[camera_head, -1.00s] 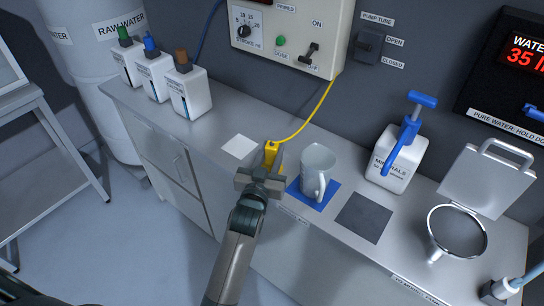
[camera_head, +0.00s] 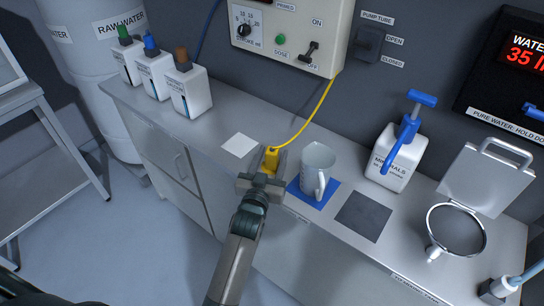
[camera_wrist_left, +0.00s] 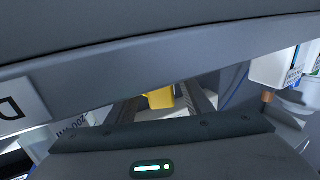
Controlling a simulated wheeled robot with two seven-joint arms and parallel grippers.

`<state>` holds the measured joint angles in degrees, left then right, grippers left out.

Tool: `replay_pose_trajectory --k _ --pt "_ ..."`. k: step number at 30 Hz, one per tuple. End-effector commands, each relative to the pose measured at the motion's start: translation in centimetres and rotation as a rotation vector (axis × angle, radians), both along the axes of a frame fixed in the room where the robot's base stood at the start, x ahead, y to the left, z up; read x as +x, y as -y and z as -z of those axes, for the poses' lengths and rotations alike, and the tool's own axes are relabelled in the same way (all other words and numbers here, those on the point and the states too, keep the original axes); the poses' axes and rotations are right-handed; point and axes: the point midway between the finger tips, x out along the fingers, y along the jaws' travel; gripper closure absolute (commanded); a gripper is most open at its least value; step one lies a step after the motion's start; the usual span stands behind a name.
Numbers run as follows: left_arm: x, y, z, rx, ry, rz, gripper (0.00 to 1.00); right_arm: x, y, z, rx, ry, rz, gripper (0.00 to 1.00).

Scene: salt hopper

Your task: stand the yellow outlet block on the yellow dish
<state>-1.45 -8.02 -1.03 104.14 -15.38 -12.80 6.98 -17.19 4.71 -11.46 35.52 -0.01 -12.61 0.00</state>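The yellow outlet block (camera_head: 271,158) stands on the counter between the white square and the blue mat, with a yellow tube running up from it. My left gripper (camera_head: 269,160) is around it, its fingers spread to either side. In the left wrist view the yellow block (camera_wrist_left: 160,98) shows between the two fingers, with gaps beside it. I cannot make out a yellow dish apart from the block; the gripper hides the block's foot. My right gripper is not in view.
A clear measuring jug (camera_head: 317,170) stands on a blue mat (camera_head: 305,197) close to the right of my left gripper. A white square (camera_head: 239,145) lies to the left, a dark square (camera_head: 364,216) to the right. Several bottles (camera_head: 187,92) stand at the back left.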

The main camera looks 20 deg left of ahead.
Motion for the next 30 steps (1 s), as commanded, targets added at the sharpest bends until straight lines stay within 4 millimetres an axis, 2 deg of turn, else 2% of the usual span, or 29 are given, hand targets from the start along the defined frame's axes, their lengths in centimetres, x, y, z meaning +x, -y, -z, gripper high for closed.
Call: replay_pose_trajectory --k 6,11,24,30 --pt "-0.1 0.0 -0.4 0.000 0.000 0.000 0.53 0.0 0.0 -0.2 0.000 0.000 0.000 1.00" --pt "-1.5 0.1 -0.1 0.000 0.000 0.000 0.53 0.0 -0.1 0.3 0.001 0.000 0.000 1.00" --pt "-8.8 0.4 -0.1 0.000 -0.001 0.000 0.53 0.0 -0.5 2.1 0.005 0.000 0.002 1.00" --pt "-11.2 0.5 -0.2 0.000 -0.001 0.000 0.53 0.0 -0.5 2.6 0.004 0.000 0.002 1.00"
